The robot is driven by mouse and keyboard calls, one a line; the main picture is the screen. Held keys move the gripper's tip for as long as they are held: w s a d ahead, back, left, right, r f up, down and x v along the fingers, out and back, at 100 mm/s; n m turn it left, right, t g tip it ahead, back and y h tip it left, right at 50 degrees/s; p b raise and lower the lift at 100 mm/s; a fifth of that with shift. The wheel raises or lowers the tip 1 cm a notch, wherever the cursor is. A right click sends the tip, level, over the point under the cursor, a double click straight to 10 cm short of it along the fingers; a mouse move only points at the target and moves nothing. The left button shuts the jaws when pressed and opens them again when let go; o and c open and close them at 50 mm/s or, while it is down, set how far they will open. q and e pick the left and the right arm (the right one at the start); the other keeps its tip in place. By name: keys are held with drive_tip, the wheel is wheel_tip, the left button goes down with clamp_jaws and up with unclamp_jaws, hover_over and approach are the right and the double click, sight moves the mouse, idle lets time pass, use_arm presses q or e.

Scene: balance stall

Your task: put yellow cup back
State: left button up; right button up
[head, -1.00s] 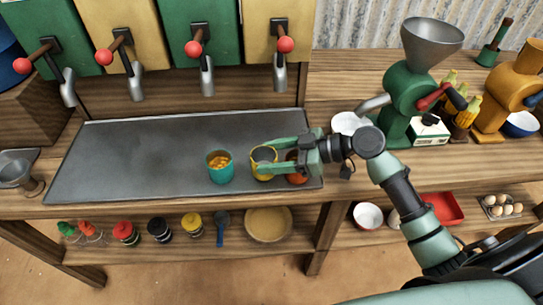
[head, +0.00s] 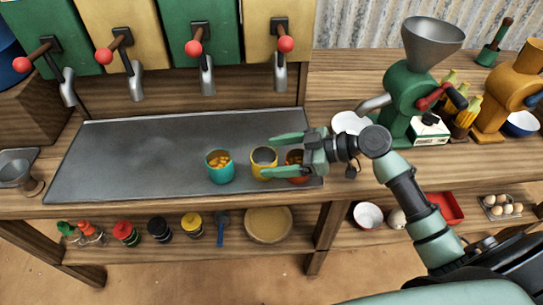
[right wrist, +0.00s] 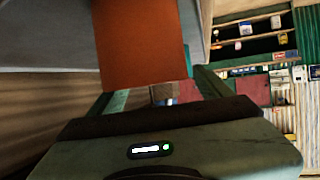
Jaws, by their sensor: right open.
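The yellow cup (head: 264,165) stands upright on the dark metal tray (head: 130,150), just right of a teal cup (head: 220,166) that holds orange pieces. An orange-red cup (head: 296,160) stands to the right of the yellow cup, partly behind my right gripper. My right gripper (head: 283,155) is open, with its fingers pointing left over the orange-red cup, one on the far side and one on the near side. The fingertips are at the right edge of the yellow cup. In the right wrist view, an orange-red surface (right wrist: 140,40) fills the space between the fingers. My left gripper is not in view.
Dispensers with red-knobbed levers (head: 285,44) stand behind the tray. A green grinder (head: 405,95) and a white bowl (head: 349,123) stand to the right. A shelf below holds several bottles and a wooden bowl (head: 268,224). The tray's left half is clear.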

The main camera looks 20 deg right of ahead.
drive_tip(key=b+v, duration=0.1)
drive_tip(key=v, duration=0.9)
drive_tip(key=shift+s+d+r, duration=0.15)
drive_tip(key=shift+s+d, duration=0.05)
drive_tip(key=shift+d, duration=0.05)
drive_tip(key=shift+r, duration=0.1)
